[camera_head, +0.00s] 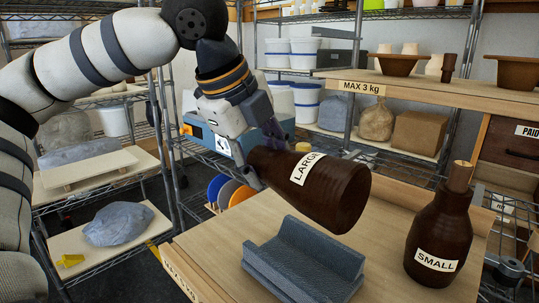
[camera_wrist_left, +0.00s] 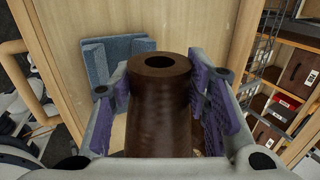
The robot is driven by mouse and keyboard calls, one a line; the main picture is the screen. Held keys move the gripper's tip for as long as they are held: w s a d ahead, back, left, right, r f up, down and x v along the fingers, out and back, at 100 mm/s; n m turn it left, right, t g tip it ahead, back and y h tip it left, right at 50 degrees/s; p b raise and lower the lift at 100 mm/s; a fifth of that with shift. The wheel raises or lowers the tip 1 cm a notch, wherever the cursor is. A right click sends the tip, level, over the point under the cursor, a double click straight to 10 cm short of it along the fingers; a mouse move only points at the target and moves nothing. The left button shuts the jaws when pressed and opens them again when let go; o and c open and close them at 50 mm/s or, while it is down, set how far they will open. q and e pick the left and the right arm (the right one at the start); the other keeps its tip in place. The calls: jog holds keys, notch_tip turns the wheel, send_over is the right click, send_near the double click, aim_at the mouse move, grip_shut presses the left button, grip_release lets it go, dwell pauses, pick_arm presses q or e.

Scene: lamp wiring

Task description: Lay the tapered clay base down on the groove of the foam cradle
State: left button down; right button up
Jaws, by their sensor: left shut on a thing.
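The tapered clay base (camera_head: 335,198) is dark brown with a "LARGE" label and hangs tilted nearly on its side, its wide end toward the lower right. My left gripper (camera_head: 262,165) is shut on its narrow end. In the left wrist view, the base (camera_wrist_left: 158,115) shows its narrow end with a round hole, between the purple pads of the gripper (camera_wrist_left: 160,105). The blue-grey foam cradle (camera_head: 300,262) lies on the wooden table below the base, its groove empty; it also shows in the left wrist view (camera_wrist_left: 97,58). My right gripper is not in view.
A brown bottle-shaped base (camera_head: 437,235) labelled "SMALL" stands upright to the right of the cradle. A raised wooden shelf (camera_head: 440,98) marked "MAX 3 kg" runs behind, with pots on it. Bare table (camera_head: 215,240) lies left of the cradle.

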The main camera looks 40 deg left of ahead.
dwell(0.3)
pick_arm(q)
jog(key=shift+f, duration=1.4)
jog(key=shift+f, duration=3.75)
jog(key=c, duration=0.8)
grip_release()
jog(key=shift+f, duration=0.2)
jog(key=shift+r, duration=0.15)
